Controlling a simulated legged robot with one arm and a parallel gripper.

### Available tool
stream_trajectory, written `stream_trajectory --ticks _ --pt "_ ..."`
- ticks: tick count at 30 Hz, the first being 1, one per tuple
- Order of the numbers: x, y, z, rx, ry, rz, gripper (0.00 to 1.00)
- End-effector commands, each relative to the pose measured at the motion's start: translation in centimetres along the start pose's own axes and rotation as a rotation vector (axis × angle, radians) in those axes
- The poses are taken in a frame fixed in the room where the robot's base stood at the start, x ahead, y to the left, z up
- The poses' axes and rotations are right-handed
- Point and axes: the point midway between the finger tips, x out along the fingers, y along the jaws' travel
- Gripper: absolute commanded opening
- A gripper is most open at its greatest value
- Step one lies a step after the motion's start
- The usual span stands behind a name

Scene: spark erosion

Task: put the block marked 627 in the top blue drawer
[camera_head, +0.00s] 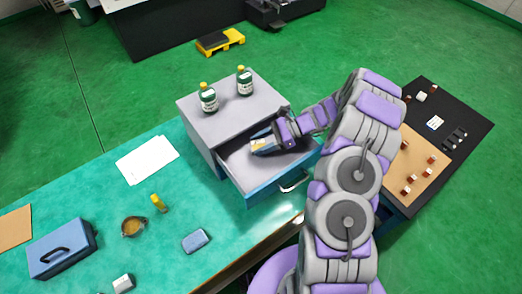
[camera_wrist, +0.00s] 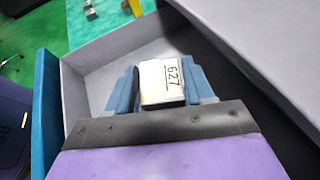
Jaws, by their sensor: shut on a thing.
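The block marked 627 (camera_wrist: 162,82) is white-topped with black digits and sits between the blue fingers of my gripper (camera_wrist: 163,90) in the wrist view. My gripper (camera_head: 262,143) is shut on it. In the head view the gripper and block are over the open top blue drawer (camera_head: 250,186), inside its walls as seen from above. The drawer is pulled out of a grey cabinet (camera_head: 207,130), with a blue front and a metal handle. In the wrist view the grey drawer wall (camera_wrist: 72,95) and blue front (camera_wrist: 45,125) show around the block. I cannot tell if the block touches the drawer floor.
Two green bottles with yellow caps (camera_head: 208,98) stand on the cabinet top. The green bench holds paper (camera_head: 147,159), a yellow-capped item (camera_head: 158,203), a bowl (camera_head: 133,227), a blue block (camera_head: 195,241) and a blue toolbox (camera_head: 62,248). A dark table (camera_head: 455,105) stands at right.

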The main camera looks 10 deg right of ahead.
Motion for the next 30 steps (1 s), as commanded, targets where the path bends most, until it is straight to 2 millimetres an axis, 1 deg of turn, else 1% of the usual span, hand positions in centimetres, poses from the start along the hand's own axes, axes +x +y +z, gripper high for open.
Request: stream_trajectory --ticks 4,9,11,17,21,22,27,30 --pt "0.8 0.0 -0.8 -0.002 0.003 0.000 0.00" --pt "1.8 0.0 -2.9 -0.001 0.003 0.000 0.00" --pt "1.8 0.0 -3.4 -0.001 0.001 0.000 0.00" --pt "1.4 0.0 -3.4 -0.003 -0.003 -0.001 0.00" --pt "1.5 -0.1 -3.6 -0.002 -0.003 -0.001 0.00" --pt "1.6 0.0 -3.6 -0.002 -0.002 0.000 0.54" --pt "1.8 0.0 -3.5 -0.002 0.001 0.000 0.70" --pt "1.9 -0.1 -3.5 -0.002 0.003 0.000 0.78"
